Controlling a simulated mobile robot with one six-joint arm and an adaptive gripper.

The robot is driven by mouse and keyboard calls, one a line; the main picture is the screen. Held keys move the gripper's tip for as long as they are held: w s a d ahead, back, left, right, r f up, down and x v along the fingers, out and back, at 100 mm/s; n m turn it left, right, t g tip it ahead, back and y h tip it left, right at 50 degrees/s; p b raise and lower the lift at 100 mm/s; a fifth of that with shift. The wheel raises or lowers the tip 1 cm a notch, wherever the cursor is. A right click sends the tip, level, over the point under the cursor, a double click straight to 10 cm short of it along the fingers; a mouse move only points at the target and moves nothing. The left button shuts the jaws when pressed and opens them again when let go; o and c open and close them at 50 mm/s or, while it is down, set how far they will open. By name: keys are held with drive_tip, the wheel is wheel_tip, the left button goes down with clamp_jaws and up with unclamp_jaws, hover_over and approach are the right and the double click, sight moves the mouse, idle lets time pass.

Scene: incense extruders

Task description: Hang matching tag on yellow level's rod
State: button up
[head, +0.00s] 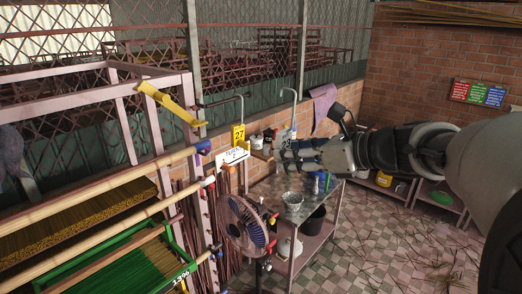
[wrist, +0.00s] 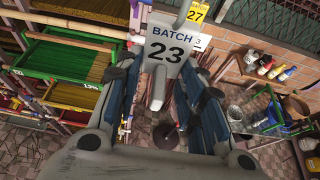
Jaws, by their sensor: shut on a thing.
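My gripper (wrist: 158,100) is shut on a pale grey tag (wrist: 166,48) reading "BATCH 23", which faces the wrist camera. In the head view my gripper (head: 283,150) is right of the rack, with a pale hook (head: 290,95) rising above it. A yellow tag (head: 239,134) reading "27" hangs from a hook beside the rack; it also shows in the wrist view (wrist: 197,12). A white tag (head: 232,157) hangs just below it. A yellow bar (head: 172,103) sticks out of the rack's upper right corner. Below it a bamboo rod (head: 100,174) ends in a blue cap.
The pink rack (head: 155,140) holds incense trays, one with a green frame (head: 110,255). A standing fan (head: 247,225) is right of it. A metal table (head: 300,205) with a bowl stands below my gripper. Sticks litter the tiled floor (head: 370,240).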

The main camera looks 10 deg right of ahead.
drive_tip(key=shift+s+d, duration=0.85)
drive_tip(key=shift+s, duration=0.25)
drive_tip(key=shift+s+d, duration=0.85)
drive_tip(key=shift+s, duration=0.2)
